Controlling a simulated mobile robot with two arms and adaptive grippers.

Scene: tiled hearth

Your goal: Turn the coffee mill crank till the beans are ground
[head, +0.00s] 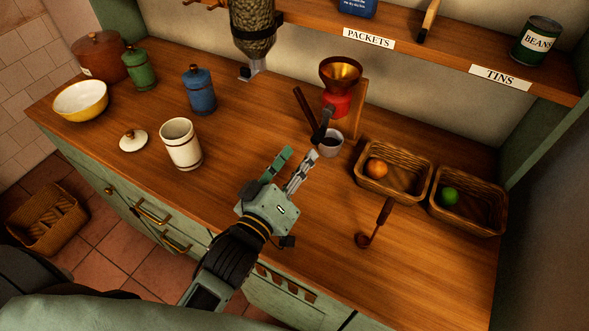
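The coffee mill (337,103) is mounted on a wooden board at the back of the counter. It has a red body and a brass funnel (341,73) on top; I cannot see whether beans are inside. Its crank (304,107) has a dark wooden handle that slants up to the left. A small pale cup (330,145) with a dark inside stands below the mill. My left gripper (300,155) is over the counter in front of the cup and crank, apart from the handle. Its fingers are spread with nothing between them. My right gripper is not in view.
Two wicker baskets (366,187) (468,217) hold an orange and a green fruit. A wooden-handled scoop (384,211) lies in front. A cream canister (181,146) and blue jar (200,90) stand left. A bean dispenser (253,30) hangs above.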

